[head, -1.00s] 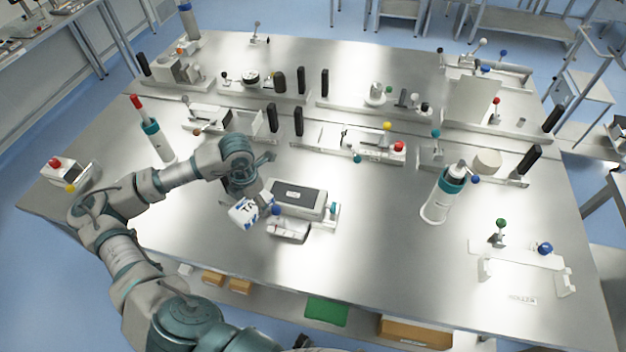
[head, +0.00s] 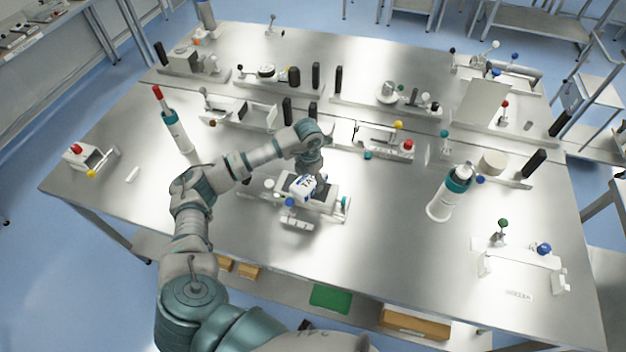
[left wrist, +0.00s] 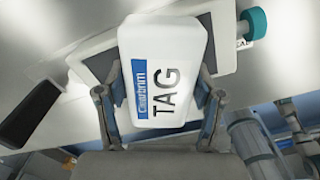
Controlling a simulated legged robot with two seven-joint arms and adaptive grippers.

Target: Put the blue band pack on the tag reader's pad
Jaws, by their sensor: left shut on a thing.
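The blue band pack (head: 304,187) is a white pack with a blue band and the letters TAG. My left gripper (left wrist: 160,118) is shut on it, one finger on each side. The pack also shows large in the left wrist view (left wrist: 165,55). In the head view it is over the tag reader (head: 328,203), a light box with a dark pad (head: 324,191) on top. The pack hides part of the pad. I cannot tell whether the pack touches it. My right gripper is not in view.
A flat-fronted fixture part (head: 297,222) lies just in front of the reader. A white and teal cylinder (head: 449,193) stands to the right, another (head: 177,131) to the left. Rows of fixtures line the back. The steel table (head: 390,270) is clear at the front.

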